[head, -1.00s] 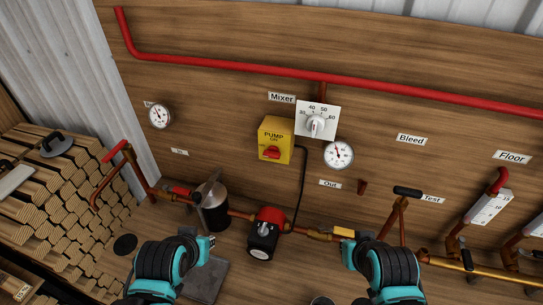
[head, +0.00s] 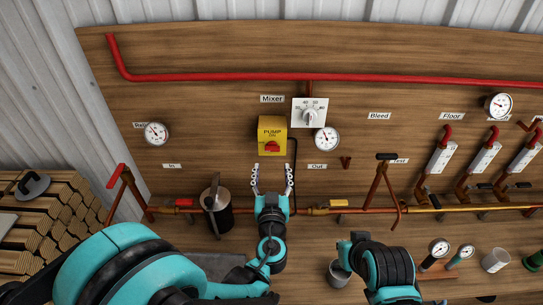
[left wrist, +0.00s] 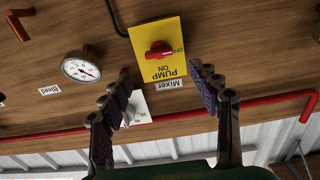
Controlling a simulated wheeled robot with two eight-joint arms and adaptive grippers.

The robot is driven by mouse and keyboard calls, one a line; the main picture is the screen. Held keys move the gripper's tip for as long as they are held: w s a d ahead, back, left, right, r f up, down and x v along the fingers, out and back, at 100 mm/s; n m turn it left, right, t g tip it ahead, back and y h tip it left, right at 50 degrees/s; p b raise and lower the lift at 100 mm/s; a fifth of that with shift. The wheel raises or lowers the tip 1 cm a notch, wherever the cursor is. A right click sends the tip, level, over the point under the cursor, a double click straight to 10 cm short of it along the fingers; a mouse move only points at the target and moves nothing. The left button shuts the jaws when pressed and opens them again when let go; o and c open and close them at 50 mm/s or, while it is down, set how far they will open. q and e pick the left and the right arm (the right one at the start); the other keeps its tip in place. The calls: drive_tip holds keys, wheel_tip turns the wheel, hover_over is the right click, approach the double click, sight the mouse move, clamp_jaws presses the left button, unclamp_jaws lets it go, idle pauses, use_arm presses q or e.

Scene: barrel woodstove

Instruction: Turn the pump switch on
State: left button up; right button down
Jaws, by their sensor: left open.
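The pump switch is a yellow box (head: 272,130) with a red knob (head: 271,147), mounted on the wooden panel below the Mixer label. My left gripper (head: 272,178) is open and empty, just below the box, its two fingers pointing up at it, one toward each side. In the left wrist view the yellow box (left wrist: 157,62) appears upside down beyond and between the fingers (left wrist: 165,80). Its red knob (left wrist: 159,50) lies sideways, in line with the word OFF. I see no finger touching the knob. My right gripper (head: 347,246) is low, right of centre; its fingers are unclear.
A white mixer dial (head: 309,112) and a round gauge (head: 327,139) sit right of the box. A black cable (head: 294,165) runs down beside it. Copper pipe (head: 320,210) crosses below. A dark canister (head: 217,215) stands left of my left gripper.

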sight(272, 151)
use_arm(q)
drive_tip(key=w, duration=0.8)
drive_tip(key=shift+s, duration=0.1)
drive_tip(key=c, duration=1.2)
